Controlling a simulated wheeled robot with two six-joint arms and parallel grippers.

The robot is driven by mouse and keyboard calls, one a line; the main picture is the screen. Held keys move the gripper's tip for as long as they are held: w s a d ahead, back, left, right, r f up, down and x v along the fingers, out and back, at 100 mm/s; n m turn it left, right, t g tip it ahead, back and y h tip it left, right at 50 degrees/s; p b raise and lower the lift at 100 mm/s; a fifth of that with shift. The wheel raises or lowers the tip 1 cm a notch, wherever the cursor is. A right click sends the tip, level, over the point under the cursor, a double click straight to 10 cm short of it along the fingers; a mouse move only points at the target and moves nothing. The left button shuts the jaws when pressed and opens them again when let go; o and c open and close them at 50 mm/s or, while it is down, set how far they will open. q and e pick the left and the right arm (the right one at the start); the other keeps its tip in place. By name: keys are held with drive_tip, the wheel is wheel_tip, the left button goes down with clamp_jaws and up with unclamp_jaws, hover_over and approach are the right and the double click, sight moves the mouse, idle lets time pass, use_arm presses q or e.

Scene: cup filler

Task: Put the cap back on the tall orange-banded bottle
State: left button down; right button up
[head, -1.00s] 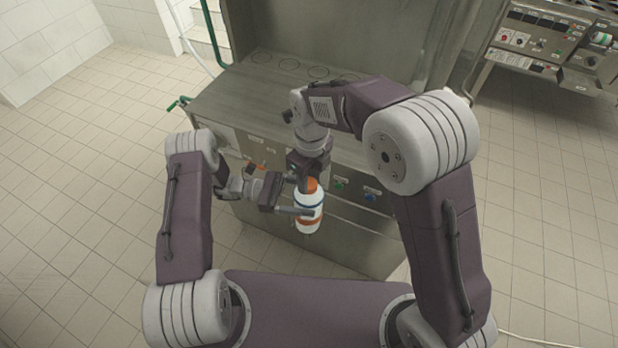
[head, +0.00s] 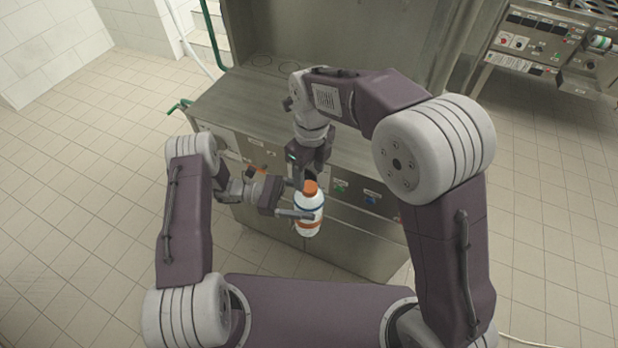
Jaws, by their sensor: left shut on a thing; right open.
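The tall bottle (head: 309,206) is white with an orange band low on its side and a thin dark line above it. It stands about upright in the air, in front of the steel machine. The orange cap (head: 310,187) sits on the bottle's top; how tightly it is seated I cannot tell. My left gripper (head: 298,203) is shut on the bottle's body from the left. My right gripper (head: 307,178) points down just above the cap, open; its fingertips are small and partly hidden, so the exact gap to the cap is unclear.
The steel machine (head: 355,240) with a flat top and a front panel of labels and coloured knobs stands right behind the bottle. Another control panel (head: 540,40) is at the far upper right. The tiled floor (head: 80,190) at the left is clear.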

drive_tip(key=shift+r, duration=0.25)
drive_tip(key=shift+c, duration=0.2)
